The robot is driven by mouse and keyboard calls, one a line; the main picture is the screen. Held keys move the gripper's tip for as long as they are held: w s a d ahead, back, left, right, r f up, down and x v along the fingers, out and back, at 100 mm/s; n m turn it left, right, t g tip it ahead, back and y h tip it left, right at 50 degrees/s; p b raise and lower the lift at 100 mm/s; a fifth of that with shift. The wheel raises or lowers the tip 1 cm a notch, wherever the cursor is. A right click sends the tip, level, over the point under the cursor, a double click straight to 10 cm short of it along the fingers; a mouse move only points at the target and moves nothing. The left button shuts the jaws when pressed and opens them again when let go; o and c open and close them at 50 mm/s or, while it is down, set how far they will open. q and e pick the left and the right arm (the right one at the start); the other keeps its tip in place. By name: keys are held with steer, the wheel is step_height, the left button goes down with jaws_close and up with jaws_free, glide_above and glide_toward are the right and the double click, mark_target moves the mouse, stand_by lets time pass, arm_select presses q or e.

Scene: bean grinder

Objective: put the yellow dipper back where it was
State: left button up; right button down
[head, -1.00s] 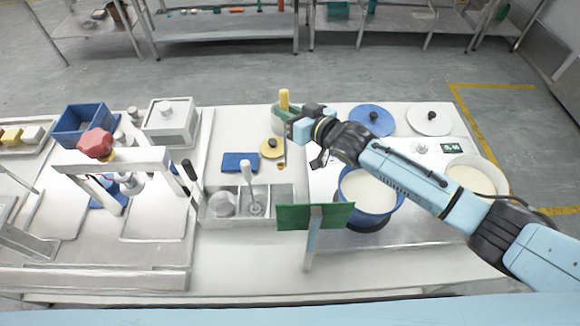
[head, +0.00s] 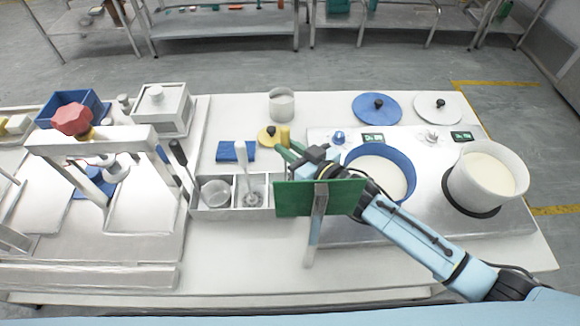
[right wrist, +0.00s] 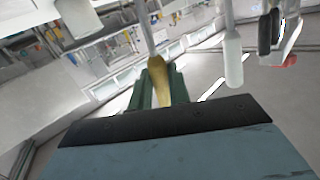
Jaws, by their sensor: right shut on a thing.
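My right gripper (head: 287,150) has green fingers and is shut on the yellow dipper (head: 284,136), whose yellow handle stands up from the fingers. In the right wrist view the yellow handle (right wrist: 158,82) sits between the green fingers. The dipper's lower end is hard to make out in the head view. The gripper is above the area behind the right end of the grey compartment box (head: 232,214). The box holds a rounded clear item (head: 215,193) on the left and a white-handled tool (head: 241,160) in the middle. Its right compartment is partly hidden by a green panel. My left gripper is not in view.
The green panel (head: 318,198) on a post stands in front of my right gripper. A white cup (head: 281,105) stands behind. Blue (head: 408,165) and white (head: 512,160) pots sit to the right.

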steer(key=shift+s+f+n+t+y+b, duration=0.2)
steer(key=shift+s+f+n+t+b, duration=0.15)
steer(key=shift+s+b, duration=0.75)
steer(key=shift+s+f+n+t+y+b, duration=0.3)
steer(key=shift+s+b, duration=0.25)
steer(key=shift+b, duration=1.05)
steer(key=c, duration=1.3)
jaws_free()
steer(key=v, duration=1.2)
steer(key=shift+r, duration=0.15)
